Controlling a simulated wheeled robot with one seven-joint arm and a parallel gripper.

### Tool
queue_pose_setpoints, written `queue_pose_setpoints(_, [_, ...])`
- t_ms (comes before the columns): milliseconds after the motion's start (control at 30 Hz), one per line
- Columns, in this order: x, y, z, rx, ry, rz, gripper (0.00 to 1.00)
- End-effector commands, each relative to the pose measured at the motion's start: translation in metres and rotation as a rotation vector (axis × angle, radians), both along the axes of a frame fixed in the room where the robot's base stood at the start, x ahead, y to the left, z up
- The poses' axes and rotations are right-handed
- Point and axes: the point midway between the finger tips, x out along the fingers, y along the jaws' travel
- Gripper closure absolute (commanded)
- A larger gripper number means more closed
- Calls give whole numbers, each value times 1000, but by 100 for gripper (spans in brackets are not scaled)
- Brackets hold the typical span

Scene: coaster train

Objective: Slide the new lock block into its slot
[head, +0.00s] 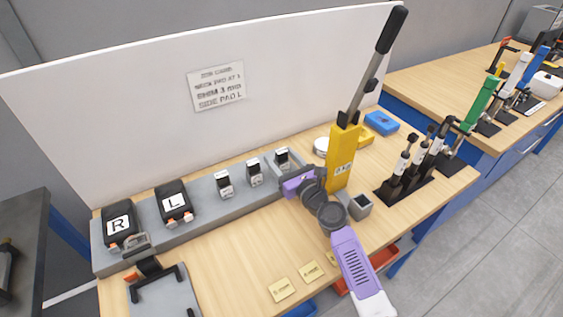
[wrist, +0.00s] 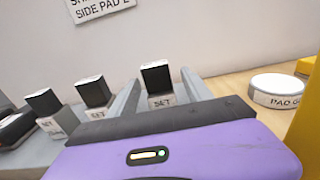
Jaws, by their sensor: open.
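Small black-topped blocks with white "SET" labels stand along a grey rail (head: 200,210): a left one (head: 223,184), a middle one (head: 254,172) and a right one (head: 283,157). I cannot tell which is the new lock block. My gripper (head: 297,174) is open beside the right block, at the rail's right end. I cannot identify the slot for certain.
A yellow lever press (head: 342,160) stands close right of my gripper. A grey hollow block (head: 360,206) sits near my arm. A white round pad (head: 320,146) lies behind. Black pads R (head: 119,225) and L (head: 173,202) stand left.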

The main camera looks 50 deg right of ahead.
Motion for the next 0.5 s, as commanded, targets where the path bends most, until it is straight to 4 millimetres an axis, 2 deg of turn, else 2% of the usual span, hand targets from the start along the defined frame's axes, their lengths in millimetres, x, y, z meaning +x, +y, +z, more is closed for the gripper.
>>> queue_pose_setpoints(167, [0, 0, 0, -1, 0, 0, 42])
queue_pose_setpoints(467, [0, 0, 0, -1, 0, 0, 99])
queue_pose_setpoints(500, [0, 0, 0, -1, 1, 0, 100])
